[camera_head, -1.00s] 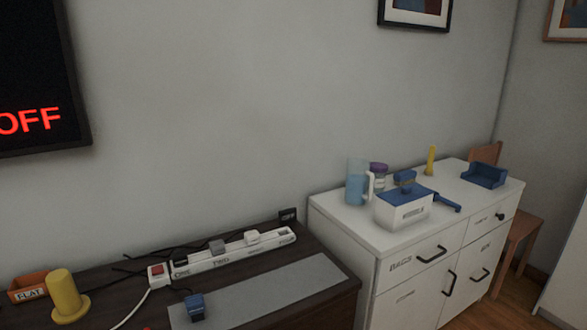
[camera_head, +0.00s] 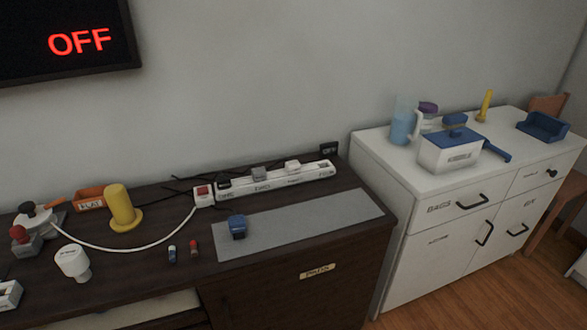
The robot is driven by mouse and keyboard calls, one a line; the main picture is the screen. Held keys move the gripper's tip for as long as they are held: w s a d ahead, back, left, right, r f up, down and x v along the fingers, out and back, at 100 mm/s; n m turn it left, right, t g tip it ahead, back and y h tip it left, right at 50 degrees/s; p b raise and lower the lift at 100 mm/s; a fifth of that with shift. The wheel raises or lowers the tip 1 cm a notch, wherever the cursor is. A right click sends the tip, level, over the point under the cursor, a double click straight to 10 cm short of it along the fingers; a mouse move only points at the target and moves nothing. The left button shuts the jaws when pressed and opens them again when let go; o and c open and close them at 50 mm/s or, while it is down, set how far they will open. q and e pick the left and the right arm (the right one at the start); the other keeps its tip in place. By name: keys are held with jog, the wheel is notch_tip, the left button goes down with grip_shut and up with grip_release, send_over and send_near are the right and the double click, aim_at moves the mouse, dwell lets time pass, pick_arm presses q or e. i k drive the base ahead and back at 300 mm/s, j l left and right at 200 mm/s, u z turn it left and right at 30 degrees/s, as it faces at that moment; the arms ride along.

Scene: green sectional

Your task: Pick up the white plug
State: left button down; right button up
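A white plug (camera_head: 292,166) sits on the long white power strip (camera_head: 270,181), toward its right end. A grey plug (camera_head: 259,173) and a black plug (camera_head: 223,183) sit to its left on the same strip. The strip has a red switch (camera_head: 202,191) at its left end and lies on the dark cabinet (camera_head: 300,238) near the wall. I cannot tell from here how deep the plugs sit. Neither of my grippers is in view.
A blue block (camera_head: 237,227) stands on a grey mat (camera_head: 305,222) before the strip. Left are a yellow cylinder (camera_head: 121,208), an orange box (camera_head: 89,197) and a white round object (camera_head: 72,262).

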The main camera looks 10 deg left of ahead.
aim_at(292, 167)
jog(key=i+l, duration=0.35)
jog(key=l, duration=0.3)
jog(key=i+l, duration=0.2)
jog(key=l, duration=0.1)
